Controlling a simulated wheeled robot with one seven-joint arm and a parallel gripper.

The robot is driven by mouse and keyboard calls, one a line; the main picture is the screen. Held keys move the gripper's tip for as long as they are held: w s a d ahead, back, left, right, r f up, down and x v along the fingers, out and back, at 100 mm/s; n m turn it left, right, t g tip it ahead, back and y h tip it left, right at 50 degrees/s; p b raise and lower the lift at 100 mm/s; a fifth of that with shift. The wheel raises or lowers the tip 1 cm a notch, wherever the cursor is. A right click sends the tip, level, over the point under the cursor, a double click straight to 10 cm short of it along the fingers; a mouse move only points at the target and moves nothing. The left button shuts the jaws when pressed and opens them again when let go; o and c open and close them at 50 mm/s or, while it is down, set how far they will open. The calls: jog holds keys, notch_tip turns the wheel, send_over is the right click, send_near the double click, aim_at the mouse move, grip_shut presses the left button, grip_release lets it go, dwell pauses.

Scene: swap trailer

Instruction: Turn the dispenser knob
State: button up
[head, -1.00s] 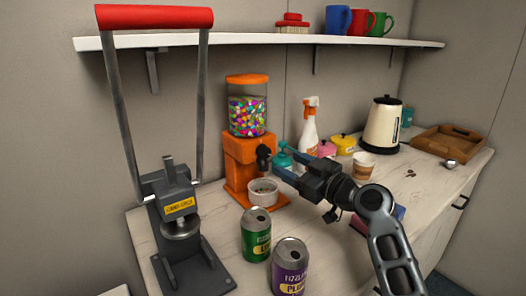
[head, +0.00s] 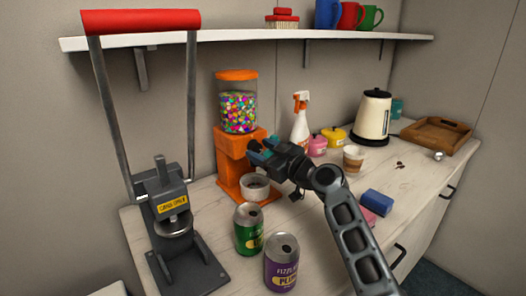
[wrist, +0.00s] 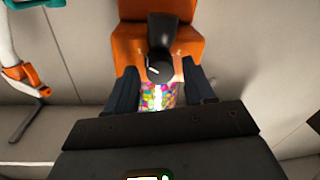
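The orange dispenser (head: 232,158) stands against the back wall, with a clear jar of colourful candies (head: 239,108) on top. Its black knob (wrist: 160,64) shows in the wrist view, with a pale mark on its face. My gripper (head: 262,153) is at the front of the dispenser. In the wrist view my gripper (wrist: 159,72) is open, with one finger on each side of the knob and a gap visible on both sides. In the head view the gripper mostly hides the knob. A white bowl (head: 255,193) sits below, at the dispenser's base.
A green can (head: 248,230) and a purple can (head: 282,262) stand in front. A grey press (head: 172,215) with a red handle is at left. A spray bottle (head: 300,125), kettle (head: 374,117), paper cup (head: 353,160), tray (head: 437,136) and blue sponge (head: 377,202) are at right.

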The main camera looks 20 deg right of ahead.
jog(key=c, duration=0.9)
jog(key=shift+o, duration=0.2)
jog(key=shift+f+m+b, duration=0.15)
jog(key=shift+m+b, duration=0.15)
jog(key=shift+b, duration=0.15)
jog(key=shift+m+b, duration=0.85)
jog(key=shift+m, duration=0.15)
jog(key=shift+m+t+b, duration=0.3)
jog(key=shift+m+b, duration=0.6)
jog(key=shift+m, duration=1.5)
jog(key=o, duration=1)
